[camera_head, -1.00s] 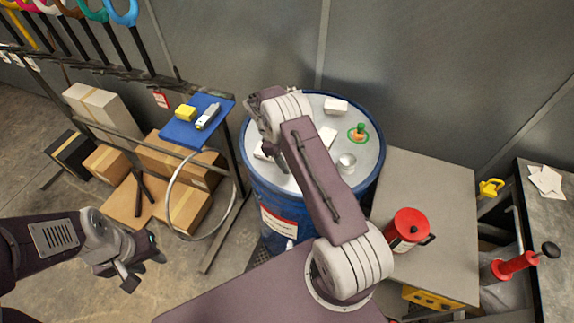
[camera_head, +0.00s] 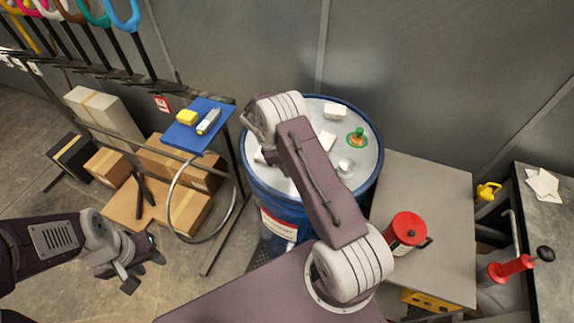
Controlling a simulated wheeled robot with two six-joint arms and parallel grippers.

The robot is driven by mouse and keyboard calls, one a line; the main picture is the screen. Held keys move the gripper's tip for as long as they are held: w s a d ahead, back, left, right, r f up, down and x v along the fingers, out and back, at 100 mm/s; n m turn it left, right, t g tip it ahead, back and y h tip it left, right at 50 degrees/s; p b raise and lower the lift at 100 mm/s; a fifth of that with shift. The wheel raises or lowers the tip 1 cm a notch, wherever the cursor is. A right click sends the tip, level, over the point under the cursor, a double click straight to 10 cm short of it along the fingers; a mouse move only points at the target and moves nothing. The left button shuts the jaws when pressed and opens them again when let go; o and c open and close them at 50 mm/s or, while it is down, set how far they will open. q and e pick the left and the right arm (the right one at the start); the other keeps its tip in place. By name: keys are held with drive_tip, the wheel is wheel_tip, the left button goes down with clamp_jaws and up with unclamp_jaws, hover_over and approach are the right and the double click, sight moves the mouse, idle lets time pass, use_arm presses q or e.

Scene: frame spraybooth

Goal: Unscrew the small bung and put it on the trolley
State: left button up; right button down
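A blue drum (camera_head: 254,180) stands in the middle with a pale lid. On the lid are a small round silver fitting (camera_head: 346,165) and a green-and-orange fitting (camera_head: 358,136) with a green base; I cannot tell surely which is the small bung. My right arm reaches over the lid's left side; its gripper is mostly hidden behind the arm, so its fingers cannot be judged. My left gripper (camera_head: 146,274) is at lower left, away from the drum, fingers apart and empty. A grey-topped surface (camera_head: 445,190) right of the drum may be the trolley.
A red can (camera_head: 405,232) stands on the grey top. Pale blocks, including one at the back (camera_head: 335,111), lie on the lid. A blue shelf (camera_head: 183,135) and a metal hoop (camera_head: 172,205) stand left of the drum. Boxes (camera_head: 190,208) lie behind my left gripper.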

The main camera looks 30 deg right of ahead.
drive_tip(key=shift+r+p, duration=1.45)
drive_tip(key=shift+r, duration=0.65)
